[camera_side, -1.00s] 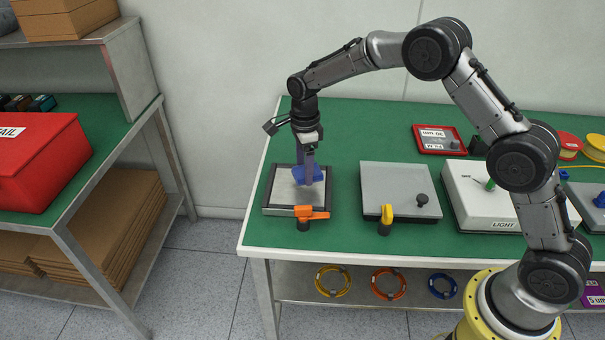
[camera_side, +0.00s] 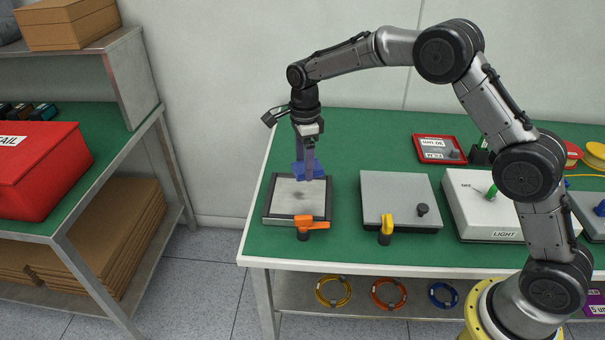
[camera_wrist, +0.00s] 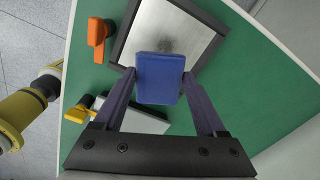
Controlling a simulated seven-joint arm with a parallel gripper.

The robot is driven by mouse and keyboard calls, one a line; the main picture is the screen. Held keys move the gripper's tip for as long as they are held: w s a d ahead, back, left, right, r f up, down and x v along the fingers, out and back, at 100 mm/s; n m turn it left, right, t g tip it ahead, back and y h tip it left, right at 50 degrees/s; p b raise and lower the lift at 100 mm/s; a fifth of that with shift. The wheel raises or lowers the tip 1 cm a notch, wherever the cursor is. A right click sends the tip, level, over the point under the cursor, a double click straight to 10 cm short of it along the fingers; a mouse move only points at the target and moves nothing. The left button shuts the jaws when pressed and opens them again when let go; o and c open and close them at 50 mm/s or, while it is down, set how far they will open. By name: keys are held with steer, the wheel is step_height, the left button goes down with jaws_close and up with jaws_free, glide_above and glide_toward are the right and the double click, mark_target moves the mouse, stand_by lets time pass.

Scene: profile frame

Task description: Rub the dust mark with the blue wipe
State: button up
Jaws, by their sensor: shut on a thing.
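My gripper (camera_side: 308,172) is shut on the blue wipe (camera_side: 300,170), a small blue block. In the wrist view the wipe (camera_wrist: 160,76) sits between the two fingertips of my gripper (camera_wrist: 160,80). The dust mark (camera_side: 303,194) is a faint grey smudge on the pale plate of a dark-framed panel (camera_side: 268,208). In the wrist view the mark (camera_wrist: 168,46) shows just beyond the wipe's edge. The wipe is over the panel's far part in the side view; whether it touches the plate is hard to tell.
An orange clamp handle (camera_side: 310,224) stands at the panel's front edge. A grey plate (camera_side: 395,190) with a yellow clamp handle (camera_side: 387,224) lies to the right. A white light box (camera_side: 478,215) and red tray (camera_side: 438,148) are further right. Green table surface shows between them.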

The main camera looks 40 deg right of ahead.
mark_target(305, 197)
steer(key=shift+f, duration=0.15)
steer(key=shift+f, duration=3.55)
steer(key=shift+w+a+f, duration=0.2)
steer(key=shift+f, duration=0.05)
steer(key=shift+w+a+f, duration=0.15)
steer(key=shift+w+a, duration=1.05)
steer(key=shift+a, duration=0.05)
steer(key=shift+s+d, duration=1.45)
steer(key=shift+d, duration=0.05)
steer(key=shift+r, duration=4.1)
